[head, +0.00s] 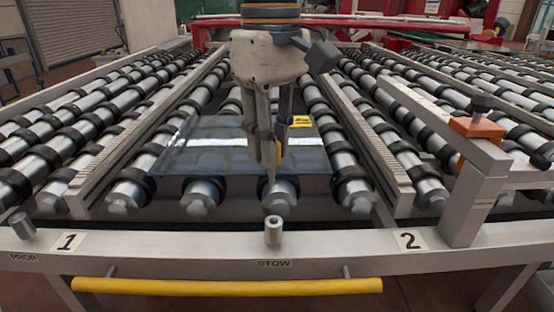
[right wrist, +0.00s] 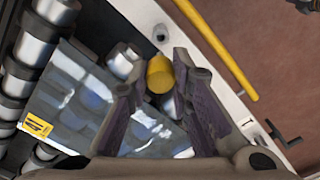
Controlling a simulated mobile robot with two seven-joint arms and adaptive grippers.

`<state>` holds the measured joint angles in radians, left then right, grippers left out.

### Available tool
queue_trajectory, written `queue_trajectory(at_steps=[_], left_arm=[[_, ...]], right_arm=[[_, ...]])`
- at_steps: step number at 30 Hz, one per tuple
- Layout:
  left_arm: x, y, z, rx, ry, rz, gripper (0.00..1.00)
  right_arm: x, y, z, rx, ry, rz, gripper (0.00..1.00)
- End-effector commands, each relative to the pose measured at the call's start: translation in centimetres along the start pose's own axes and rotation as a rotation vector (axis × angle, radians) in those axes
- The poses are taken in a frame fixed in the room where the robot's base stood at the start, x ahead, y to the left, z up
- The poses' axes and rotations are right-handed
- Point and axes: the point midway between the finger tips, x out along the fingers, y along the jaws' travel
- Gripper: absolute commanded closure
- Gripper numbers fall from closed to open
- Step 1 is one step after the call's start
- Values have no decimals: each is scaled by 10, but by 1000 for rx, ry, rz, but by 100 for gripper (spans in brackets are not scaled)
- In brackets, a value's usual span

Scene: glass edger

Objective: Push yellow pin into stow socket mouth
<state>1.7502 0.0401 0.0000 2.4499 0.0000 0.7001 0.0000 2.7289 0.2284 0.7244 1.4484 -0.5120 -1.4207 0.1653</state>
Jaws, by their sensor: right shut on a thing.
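My right gripper (head: 268,155) hangs above the rollers and glass, behind the front rail in the head view. In the right wrist view the yellow pin (right wrist: 160,74) sits between the fingertips of my right gripper (right wrist: 164,85), which is shut on it. The stow socket (head: 273,231) is a short metal cylinder on the front rail above the STOW label. Its dark mouth shows in the right wrist view (right wrist: 160,34), apart from the pin. My left gripper is not in view.
A glass pane (head: 205,150) with a yellow label lies on the rollers. A second metal cylinder (head: 21,226) stands at PROP. A grey arm with an orange clamp (head: 477,127) rises at the right. A yellow bar (head: 225,286) runs along the front.

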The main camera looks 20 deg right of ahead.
Motion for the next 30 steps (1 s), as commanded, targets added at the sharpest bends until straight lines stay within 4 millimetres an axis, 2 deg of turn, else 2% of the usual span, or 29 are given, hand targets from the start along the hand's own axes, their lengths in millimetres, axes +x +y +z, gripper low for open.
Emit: queue_trajectory(at_steps=[7, 21, 30], left_arm=[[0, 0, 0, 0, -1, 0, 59], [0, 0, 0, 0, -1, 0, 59], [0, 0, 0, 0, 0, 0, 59]], right_arm=[[0, 0, 0, 2, 1, 3, 100], [51, 0, 0, 2, -1, 0, 100], [61, 0, 0, 3, 0, 0, 100]])
